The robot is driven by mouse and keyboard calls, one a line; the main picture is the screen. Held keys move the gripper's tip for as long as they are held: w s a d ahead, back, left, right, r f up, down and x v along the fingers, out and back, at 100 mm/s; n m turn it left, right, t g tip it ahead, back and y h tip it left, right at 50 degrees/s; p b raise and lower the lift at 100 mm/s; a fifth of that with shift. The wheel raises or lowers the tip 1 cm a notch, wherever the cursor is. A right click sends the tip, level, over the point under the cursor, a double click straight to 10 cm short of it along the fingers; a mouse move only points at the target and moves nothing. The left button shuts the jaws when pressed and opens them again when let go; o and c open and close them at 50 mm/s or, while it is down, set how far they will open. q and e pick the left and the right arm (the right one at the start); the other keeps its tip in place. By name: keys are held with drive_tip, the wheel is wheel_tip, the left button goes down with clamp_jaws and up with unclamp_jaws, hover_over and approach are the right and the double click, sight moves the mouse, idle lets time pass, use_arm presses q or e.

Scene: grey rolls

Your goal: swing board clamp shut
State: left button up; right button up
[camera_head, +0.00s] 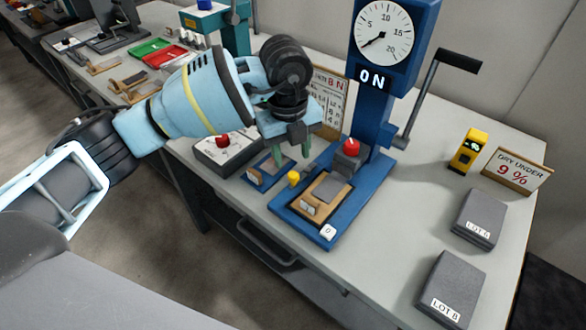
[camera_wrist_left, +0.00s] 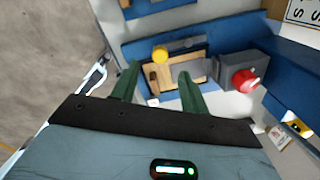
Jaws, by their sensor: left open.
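A blue press (camera_head: 375,110) stands on the bench with a dial reading near zero and an "ON" sign. On its blue base plate (camera_head: 290,215) lies a wooden holder (camera_head: 309,209) with a grey board (camera_head: 330,187) in it. A yellow knob (camera_head: 293,178) stands at the holder's left side; it also shows in the left wrist view (camera_wrist_left: 160,54). A red knob (camera_head: 351,148) on a grey block is at the back. My left gripper (camera_head: 291,158) is open and empty, pointing down above the yellow knob. Whether the clamp touches the board I cannot tell.
Grey blocks labelled LOT 6 (camera_head: 479,218) and LOT 8 (camera_head: 446,290) lie on the right. A yellow meter (camera_head: 468,150) and a "DRY UNDER 9 %" sign (camera_head: 518,170) are behind. A crank handle (camera_head: 458,60) sticks out right. A box with a red button (camera_head: 225,150) is left.

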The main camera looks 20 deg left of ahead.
sight(293, 174)
use_arm(q)
wheel_tip(293, 174, down, 6)
drive_tip(key=shift+w+d+r, duration=0.1)
idle(0.4)
clamp_jaws()
